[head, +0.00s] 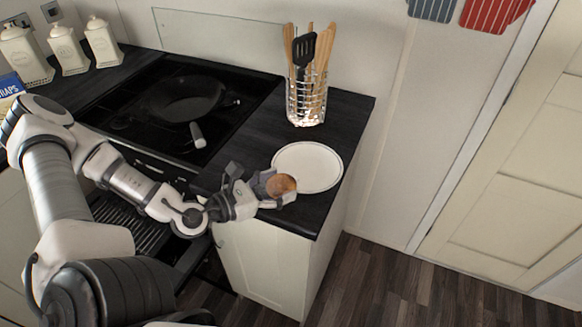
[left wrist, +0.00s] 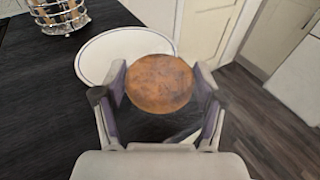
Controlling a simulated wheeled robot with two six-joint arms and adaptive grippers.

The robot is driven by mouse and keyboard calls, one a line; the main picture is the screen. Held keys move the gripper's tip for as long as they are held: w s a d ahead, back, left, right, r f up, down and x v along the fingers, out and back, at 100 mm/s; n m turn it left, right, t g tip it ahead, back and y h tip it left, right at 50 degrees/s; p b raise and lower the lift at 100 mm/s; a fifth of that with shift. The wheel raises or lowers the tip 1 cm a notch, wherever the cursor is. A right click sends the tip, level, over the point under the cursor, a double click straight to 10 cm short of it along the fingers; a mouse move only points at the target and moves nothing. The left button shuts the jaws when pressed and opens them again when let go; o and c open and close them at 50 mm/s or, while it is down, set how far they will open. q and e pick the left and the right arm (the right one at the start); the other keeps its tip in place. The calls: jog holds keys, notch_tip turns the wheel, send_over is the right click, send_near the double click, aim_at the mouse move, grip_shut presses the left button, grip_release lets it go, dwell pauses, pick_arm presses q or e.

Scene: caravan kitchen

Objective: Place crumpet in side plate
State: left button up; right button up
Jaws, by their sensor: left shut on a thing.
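The crumpet (head: 280,185) is a round, golden-brown disc. My left gripper (head: 262,187) is shut on it, with a finger at each side of it in the left wrist view, where the crumpet (left wrist: 160,83) fills the space between the fingertips (left wrist: 160,90). The side plate (head: 318,165) is white and round and lies on the dark worktop. In the head view the crumpet is at the plate's near left edge; the plate (left wrist: 100,52) shows just beyond it in the left wrist view. I cannot tell the crumpet's exact height above the worktop. My right gripper is not in view.
A wire utensil holder (head: 307,100) with wooden tools and a black spatula stands behind the plate. A black pan (head: 188,98) sits on the hob to the left. White canisters (head: 68,48) stand at the back left. The worktop (head: 350,105) ends just right of the plate.

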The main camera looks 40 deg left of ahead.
pick_arm(q)
jog(key=b, duration=0.4)
send_over(290, 174)
jog(key=shift+f, duration=0.9)
notch_tip(290, 174, down, 3)
jog(key=shift+s+b, duration=0.1)
jog(key=shift+b, duration=0.4)
